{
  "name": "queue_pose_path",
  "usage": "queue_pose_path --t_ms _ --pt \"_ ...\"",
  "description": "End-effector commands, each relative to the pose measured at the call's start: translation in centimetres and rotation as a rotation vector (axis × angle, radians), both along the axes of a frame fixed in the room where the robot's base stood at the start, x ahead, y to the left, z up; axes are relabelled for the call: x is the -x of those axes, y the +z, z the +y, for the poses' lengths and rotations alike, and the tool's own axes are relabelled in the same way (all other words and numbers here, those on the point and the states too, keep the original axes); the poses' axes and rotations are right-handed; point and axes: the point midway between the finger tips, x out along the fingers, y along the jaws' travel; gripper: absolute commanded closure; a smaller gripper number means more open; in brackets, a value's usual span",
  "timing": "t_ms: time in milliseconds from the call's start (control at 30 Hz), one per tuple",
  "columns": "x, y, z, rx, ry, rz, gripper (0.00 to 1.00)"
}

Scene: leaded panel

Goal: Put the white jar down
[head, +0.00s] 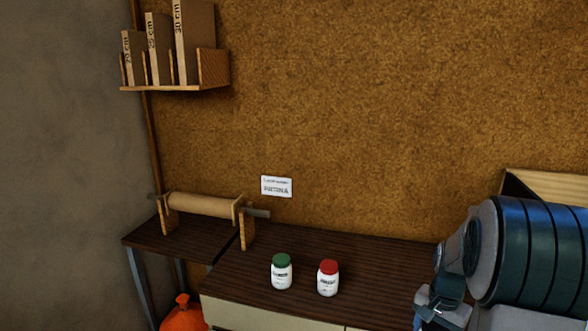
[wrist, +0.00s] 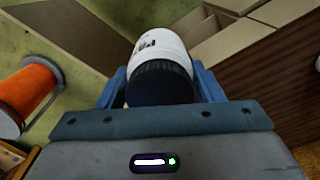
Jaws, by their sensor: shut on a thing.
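A white jar with a dark lid (wrist: 160,70) is between the two blue fingers of my gripper (wrist: 160,88) in the wrist view. My gripper is shut on it, with the lid end nearest the palm. Part of the label shows, but I can read only its first letters. In the head view, my gripper is at the lower right edge, and the held jar cannot be made out there. Two other white jars stand upright on the dark wood counter (head: 345,250): one with a green lid (head: 282,273) and one with a red lid (head: 328,279).
A paper roll on a wooden stand (head: 203,205) is on the counter's left part. A small sign (head: 276,187) is on the wall. A shelf (head: 175,87) holds upright boxes. An orange spool (wrist: 28,92) is left in the wrist view. The counter right of the red-lidded jar is clear.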

Motion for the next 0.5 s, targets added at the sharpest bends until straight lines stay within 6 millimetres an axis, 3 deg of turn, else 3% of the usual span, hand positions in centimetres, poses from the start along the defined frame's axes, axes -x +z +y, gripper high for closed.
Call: queue_pose_path --t_ms 167,300,500 --pt "-2.0 -3.7 4.8 -0.001 0.224 0.006 0.72" --pt "-3.2 -7.3 10.0 -0.002 0.458 0.006 0.72" --pt "-3.5 -11.1 15.5 -0.003 0.709 0.003 0.72"
